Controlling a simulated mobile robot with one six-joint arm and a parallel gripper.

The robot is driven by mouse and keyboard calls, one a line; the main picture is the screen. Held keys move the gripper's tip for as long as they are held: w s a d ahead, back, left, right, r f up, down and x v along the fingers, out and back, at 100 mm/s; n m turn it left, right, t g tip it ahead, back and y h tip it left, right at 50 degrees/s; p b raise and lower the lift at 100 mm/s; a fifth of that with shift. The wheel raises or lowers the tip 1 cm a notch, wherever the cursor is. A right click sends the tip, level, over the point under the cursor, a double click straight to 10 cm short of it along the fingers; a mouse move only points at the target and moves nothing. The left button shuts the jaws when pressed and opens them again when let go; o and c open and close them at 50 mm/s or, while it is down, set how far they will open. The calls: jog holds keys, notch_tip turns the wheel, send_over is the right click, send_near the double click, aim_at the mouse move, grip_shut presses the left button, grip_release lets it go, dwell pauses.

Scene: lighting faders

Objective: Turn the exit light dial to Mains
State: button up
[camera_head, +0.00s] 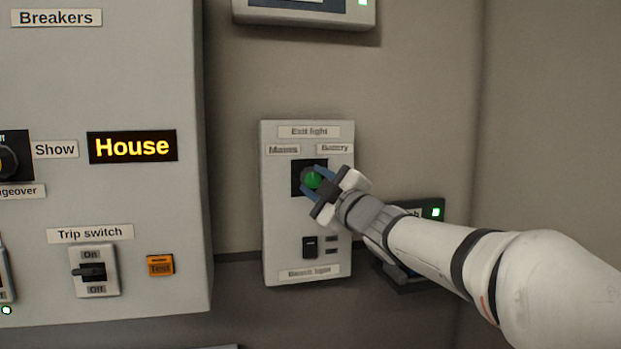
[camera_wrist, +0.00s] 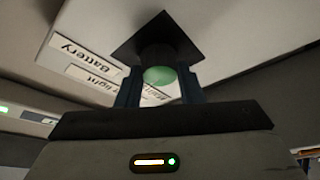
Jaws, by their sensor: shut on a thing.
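The exit light dial (camera_head: 313,180) is a round knob with a green face on a black square plate, on a pale panel (camera_head: 279,230) labelled "Exit light". In the head view, a label that seems to read "Mains" (camera_head: 283,149) is above left of the dial and "Battery" (camera_head: 335,148) above right. My gripper (camera_head: 316,179) is at the dial, with its blue fingers on either side of it. In the wrist view the fingers (camera_wrist: 160,90) are shut on the dial (camera_wrist: 160,75). The dial's pointing direction is hidden.
A small black switch (camera_head: 310,247) sits below the dial on the same panel. A dark box with a green light (camera_head: 436,212) is behind my arm. The large breaker cabinet (camera_head: 150,195) stands at left. A screen unit (camera_head: 305,12) is above.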

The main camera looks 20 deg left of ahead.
jog(key=n+g+p, duration=0.1)
jog(key=n, duration=0.1)
jog(key=n+p, duration=0.2)
jog(key=shift+r+n+g+h, duration=0.1)
jog(key=shift+n+g+h, duration=0.2)
jog(key=shift+n+g, duration=0.1)
jog(key=shift+n+g+h+p, duration=0.3)
jog(key=shift+n+g+p, duration=0.1)
jog(key=shift+n+p, duration=0.95)
jog(key=o, duration=1)
jog(key=shift+s+d, duration=0.1)
jog(key=v, duration=0.7)
jog(key=shift+s+d, duration=0.2)
